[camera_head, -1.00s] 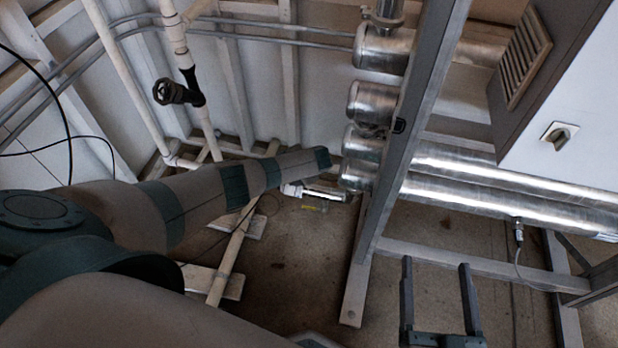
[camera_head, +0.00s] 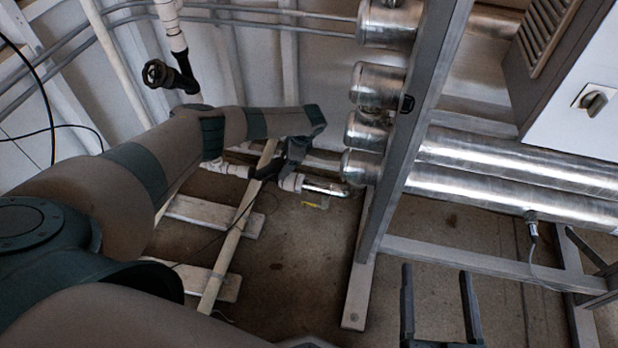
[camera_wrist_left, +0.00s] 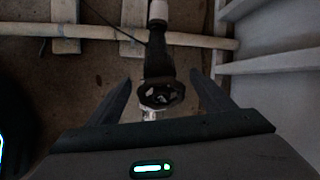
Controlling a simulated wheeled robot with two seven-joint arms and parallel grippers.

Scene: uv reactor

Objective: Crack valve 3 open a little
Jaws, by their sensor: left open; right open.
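A black valve with a round handwheel (camera_wrist_left: 160,95) shows in the left wrist view, on a line with a white pipe fitting. My left gripper (camera_wrist_left: 162,77) is open, one finger on each side of the wheel in that picture; I see no contact. In the head view my left arm ends above a dark valve (camera_head: 265,168) on the low pipe, and its fingers are hard to make out against it. Another black handwheel valve (camera_head: 158,73) sits on the upright white pipe at upper left. I cannot read any valve number. My right gripper (camera_head: 436,270) is open and empty at the bottom.
A grey steel frame post (camera_head: 408,150) stands right of my left arm, with shiny metal cylinders (camera_head: 520,165) running behind it. A cabinet with a knob (camera_head: 593,100) is at upper right. Pale beams (camera_head: 232,240) lie on the floor.

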